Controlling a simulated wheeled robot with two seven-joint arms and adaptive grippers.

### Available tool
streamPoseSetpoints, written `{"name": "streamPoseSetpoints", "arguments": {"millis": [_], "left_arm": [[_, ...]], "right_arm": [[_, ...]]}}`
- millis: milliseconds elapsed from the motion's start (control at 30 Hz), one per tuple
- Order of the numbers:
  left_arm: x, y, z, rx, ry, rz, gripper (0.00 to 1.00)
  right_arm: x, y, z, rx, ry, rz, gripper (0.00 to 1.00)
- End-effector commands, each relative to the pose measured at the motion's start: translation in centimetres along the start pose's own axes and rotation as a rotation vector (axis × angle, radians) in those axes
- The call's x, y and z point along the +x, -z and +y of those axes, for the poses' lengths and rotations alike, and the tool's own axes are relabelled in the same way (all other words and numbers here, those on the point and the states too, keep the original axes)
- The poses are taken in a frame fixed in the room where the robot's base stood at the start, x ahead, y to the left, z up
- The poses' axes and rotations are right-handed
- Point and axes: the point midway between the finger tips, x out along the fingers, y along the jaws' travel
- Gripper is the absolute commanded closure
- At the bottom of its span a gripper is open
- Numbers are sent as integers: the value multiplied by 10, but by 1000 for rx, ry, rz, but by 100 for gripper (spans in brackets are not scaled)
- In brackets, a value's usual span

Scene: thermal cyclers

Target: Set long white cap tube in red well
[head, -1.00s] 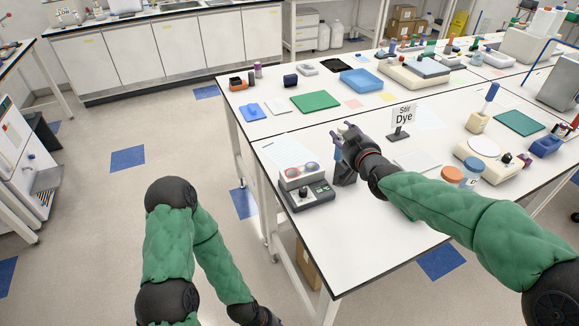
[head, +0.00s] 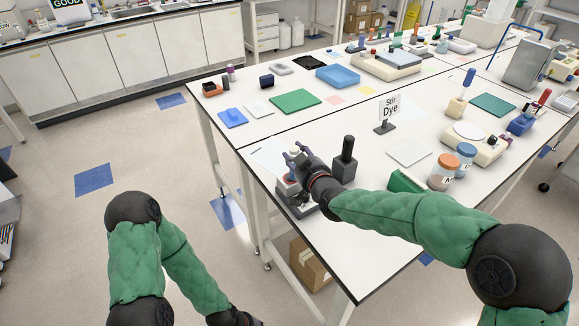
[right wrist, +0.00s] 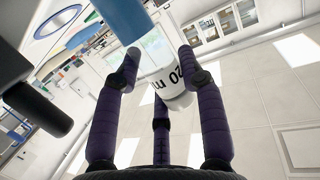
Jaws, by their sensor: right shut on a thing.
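My right gripper (head: 300,163) is over the front left of the near bench. In the right wrist view its fingers (right wrist: 162,78) are shut around a clear tube with a white end marked "20 m" (right wrist: 172,94), which looks like the long white cap tube.
A dark upright handle (head: 346,160) stands just right of my right gripper. A "Stir Dye" sign (head: 388,112), a white plate (head: 409,152) and two lidded jars (head: 445,170) are farther right. A green mat (head: 295,101) and a blue tray (head: 338,75) lie behind.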

Motion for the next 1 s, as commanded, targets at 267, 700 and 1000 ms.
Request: {"name": "streamPoseSetpoints", "arguments": {"millis": [267,700,1000], "left_arm": [[19,1,-7,0,0,1,60],[18,1,-6,-1,0,1,60],[16,1,-6,-1,0,1,60]], "right_arm": [[0,-47,-11,2,5,-15,87],[0,-44,-10,2,4,-12,50],[-1,-42,-10,1,4,-10,50]]}}
